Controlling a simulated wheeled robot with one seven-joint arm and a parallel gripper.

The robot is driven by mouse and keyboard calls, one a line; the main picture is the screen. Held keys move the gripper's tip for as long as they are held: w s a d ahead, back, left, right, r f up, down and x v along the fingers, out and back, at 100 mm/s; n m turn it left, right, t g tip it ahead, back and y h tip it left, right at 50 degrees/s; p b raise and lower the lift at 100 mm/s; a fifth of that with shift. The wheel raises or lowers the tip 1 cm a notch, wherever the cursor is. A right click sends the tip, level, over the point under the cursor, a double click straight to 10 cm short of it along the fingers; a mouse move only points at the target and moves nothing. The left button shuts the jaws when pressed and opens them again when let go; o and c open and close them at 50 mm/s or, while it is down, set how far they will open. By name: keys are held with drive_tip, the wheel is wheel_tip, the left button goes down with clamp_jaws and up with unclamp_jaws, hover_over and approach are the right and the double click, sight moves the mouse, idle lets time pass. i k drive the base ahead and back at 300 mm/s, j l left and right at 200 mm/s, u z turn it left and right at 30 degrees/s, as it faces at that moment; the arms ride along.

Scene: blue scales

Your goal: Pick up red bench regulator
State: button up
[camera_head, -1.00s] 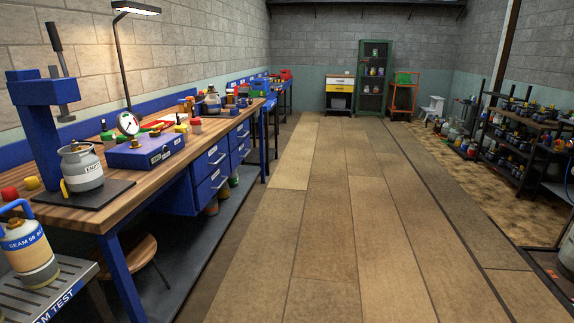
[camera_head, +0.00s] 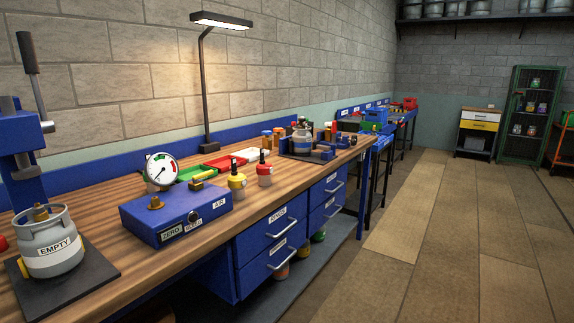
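On the wooden workbench (camera_head: 110,197), a small red fitting with a dark stem and pale lower part (camera_head: 265,170) stands near the front edge, above the drawers. It could be the red bench regulator, but it is too small to be sure. A similar yellow fitting (camera_head: 237,181) stands just to its left, apart from it. Another red thing (camera_head: 3,243) is cut off at the left picture edge. My gripper is not in view.
A blue box (camera_head: 175,212) and a round gauge (camera_head: 161,169) are left of the fittings. A grey EMPTY cylinder (camera_head: 50,244) stands on a dark plate. A lamp (camera_head: 220,20) rises behind. The floor (camera_head: 420,245) at right is clear.

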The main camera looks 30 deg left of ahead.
sight(264, 170)
drive_tip(key=i+l+u, duration=0.15)
drive_tip(key=i+u, duration=0.3)
drive_tip(key=i, duration=0.15)
drive_tip(key=i+l+u, duration=0.4)
drive_tip(key=i, duration=0.2)
drive_tip(key=i+l+u, duration=0.95)
drive_tip(key=i+l, duration=0.15)
drive_tip(key=i+l+u, duration=0.25)
drive_tip(key=l, duration=0.25)
drive_tip(key=i+l+u, duration=0.2)
drive_tip(key=l, duration=0.25)
